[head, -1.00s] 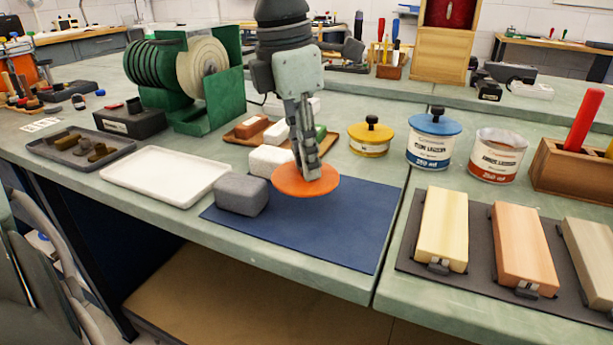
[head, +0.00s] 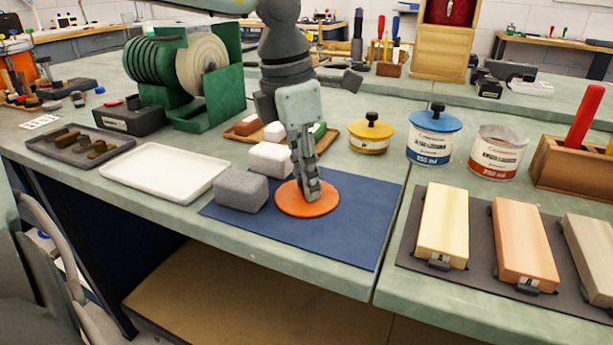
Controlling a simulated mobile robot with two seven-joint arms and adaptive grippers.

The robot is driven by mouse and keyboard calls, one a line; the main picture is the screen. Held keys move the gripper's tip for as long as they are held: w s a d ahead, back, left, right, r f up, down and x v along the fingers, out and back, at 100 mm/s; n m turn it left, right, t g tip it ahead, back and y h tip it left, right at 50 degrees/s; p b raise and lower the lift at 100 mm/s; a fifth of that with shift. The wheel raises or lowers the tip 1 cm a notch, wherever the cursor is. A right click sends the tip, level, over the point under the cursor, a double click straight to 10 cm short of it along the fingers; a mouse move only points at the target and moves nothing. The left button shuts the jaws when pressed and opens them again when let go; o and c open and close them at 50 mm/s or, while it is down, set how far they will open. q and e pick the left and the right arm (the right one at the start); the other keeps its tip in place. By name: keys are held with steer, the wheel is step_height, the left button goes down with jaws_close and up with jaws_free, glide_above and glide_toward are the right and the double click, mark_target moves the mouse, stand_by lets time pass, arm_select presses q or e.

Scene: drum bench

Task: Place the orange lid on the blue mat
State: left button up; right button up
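The orange lid (head: 292,203) is a round disc that appears to lie flat on the blue mat (head: 345,235), toward the mat's back left part. My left gripper (head: 311,192) points down over the lid's middle, with its fingers close together and apparently shut on the lid. The fingers hide the lid's centre, so the grip itself is not clear. My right gripper is not in view.
A grey block (head: 241,192) stands at the mat's left edge, close to the lid. A white block (head: 270,159) is behind it. A yellow tin (head: 370,143), blue-lidded tin (head: 432,150) and lidless tin (head: 497,158) stand behind right. The mat's front and right are clear.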

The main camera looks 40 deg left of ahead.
mark_target(296, 196)
arm_select(q)
steer(key=o, duration=0.3)
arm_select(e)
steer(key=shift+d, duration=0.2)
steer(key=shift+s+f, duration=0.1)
arm_select(q)
steer(key=shift+r, duration=0.6)
steer(key=r, duration=0.3)
steer(key=s+r, duration=0.1)
steer(key=r, duration=0.3)
steer(key=a+r+p, duration=0.1)
steer(key=r, duration=0.3)
steer(key=shift+s, duration=0.25)
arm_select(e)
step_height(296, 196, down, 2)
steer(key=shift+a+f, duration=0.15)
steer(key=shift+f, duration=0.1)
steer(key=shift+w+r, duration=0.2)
